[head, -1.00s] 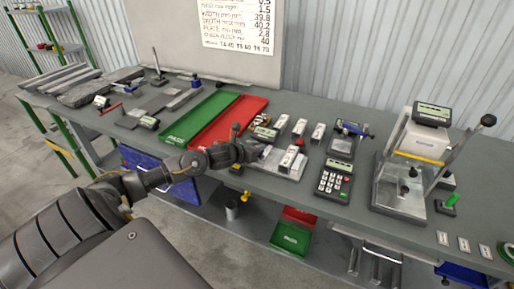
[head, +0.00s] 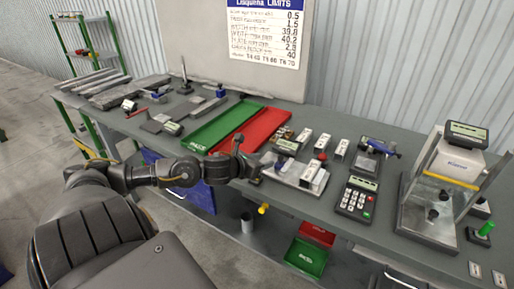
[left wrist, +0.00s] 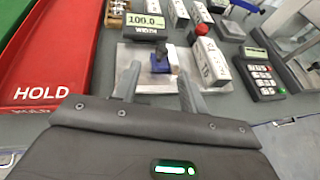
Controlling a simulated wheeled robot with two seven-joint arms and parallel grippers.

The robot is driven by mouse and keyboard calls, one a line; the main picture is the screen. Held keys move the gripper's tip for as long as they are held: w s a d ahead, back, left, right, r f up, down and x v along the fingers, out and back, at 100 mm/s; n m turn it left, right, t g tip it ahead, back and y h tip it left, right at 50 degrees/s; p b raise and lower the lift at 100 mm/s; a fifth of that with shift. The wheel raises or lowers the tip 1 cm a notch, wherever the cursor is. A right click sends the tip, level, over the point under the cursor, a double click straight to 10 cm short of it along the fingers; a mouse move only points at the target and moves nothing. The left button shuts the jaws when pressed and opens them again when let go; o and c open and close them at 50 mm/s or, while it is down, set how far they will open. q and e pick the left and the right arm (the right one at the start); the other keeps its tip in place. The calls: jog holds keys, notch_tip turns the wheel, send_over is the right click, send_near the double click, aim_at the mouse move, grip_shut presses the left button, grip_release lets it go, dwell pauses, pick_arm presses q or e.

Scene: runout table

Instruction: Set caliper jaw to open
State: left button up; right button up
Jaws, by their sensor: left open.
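The caliper station has a small display (left wrist: 147,24) reading 100.0 with a WIDTH label. It stands on a pale metal plate (left wrist: 140,52), and a blue piece with a dark top (left wrist: 160,64) sits at the plate's front. In the head view the display (head: 287,146) is just right of my left gripper (head: 250,164). My left gripper (left wrist: 160,88) is open and empty, its two fingers pointing at the plate on either side of the blue piece. I cannot tell whether they touch it, or how the jaw stands. My right gripper is not in view.
A red HOLD tray (left wrist: 45,60) is left of the plate, with a green tray (head: 222,126) beyond it. White blocks (left wrist: 210,62), a red knob (left wrist: 201,29) and a calculator-like keypad (left wrist: 262,78) are to the right. A glass-sided scale (head: 440,195) stands further right.

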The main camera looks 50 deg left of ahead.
pick_arm(q)
jog(key=shift+v, duration=1.2)
